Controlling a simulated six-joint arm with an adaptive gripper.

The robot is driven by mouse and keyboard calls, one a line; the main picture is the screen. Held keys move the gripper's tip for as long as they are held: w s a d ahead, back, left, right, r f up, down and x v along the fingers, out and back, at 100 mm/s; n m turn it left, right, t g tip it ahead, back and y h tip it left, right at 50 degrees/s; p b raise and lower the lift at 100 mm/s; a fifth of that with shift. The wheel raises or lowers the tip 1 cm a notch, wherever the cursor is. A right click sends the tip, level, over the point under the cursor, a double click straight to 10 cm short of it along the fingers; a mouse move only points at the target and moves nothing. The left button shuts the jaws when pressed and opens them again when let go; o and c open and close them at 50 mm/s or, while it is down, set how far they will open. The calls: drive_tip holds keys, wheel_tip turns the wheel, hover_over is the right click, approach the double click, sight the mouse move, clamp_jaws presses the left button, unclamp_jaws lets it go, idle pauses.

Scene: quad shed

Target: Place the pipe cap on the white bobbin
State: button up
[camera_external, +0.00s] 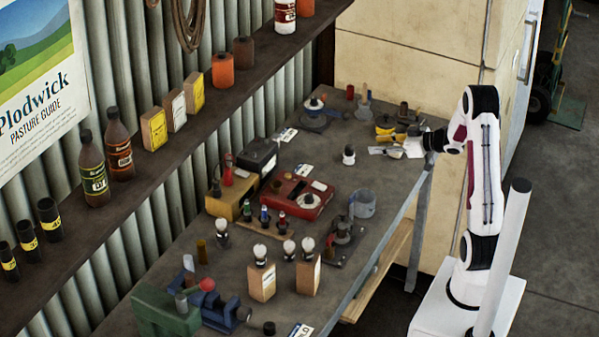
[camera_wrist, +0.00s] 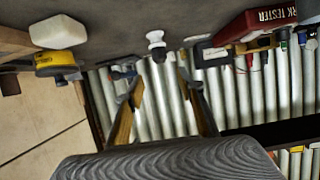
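A small white-and-dark piece (camera_external: 348,155) stands alone on the bench. It looks like the white bobbin, and it also shows in the wrist view (camera_wrist: 156,38), with a dark part at one end. Whether that dark part is the pipe cap is too small to tell. I cannot clearly pick out the pipe cap elsewhere. My gripper (camera_external: 432,141) is at the bench's right side, near the yellow and white items and to the right of the bobbin. In the wrist view its fingers (camera_wrist: 160,105) are spread apart with nothing between them.
A white block (camera_wrist: 57,32) and a yellow round item (camera_wrist: 60,63) lie close by. A red tester (camera_external: 297,196), a clamp stand (camera_external: 342,240) and a blue-green vise (camera_external: 205,305) crowd the nearer bench. Bare bench (camera_external: 375,180) surrounds the bobbin. A shelf (camera_external: 150,170) runs along the wall.

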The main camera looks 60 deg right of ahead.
drive_tip(key=shift+r, duration=0.1)
drive_tip(key=s+a+r+m+g+h, duration=0.1)
drive_tip(key=a+r+g+h, duration=0.35)
drive_tip(key=a+r, duration=0.8)
drive_tip(key=s+a+f+n+g+y, duration=0.1)
drive_tip(key=s+a+f+g+y, duration=0.1)
drive_tip(key=s+a, duration=2.1)
drive_tip(key=shift+a+g+y, duration=0.75)
drive_tip(key=shift+y, duration=0.5)
drive_tip(key=shift+f, duration=0.1)
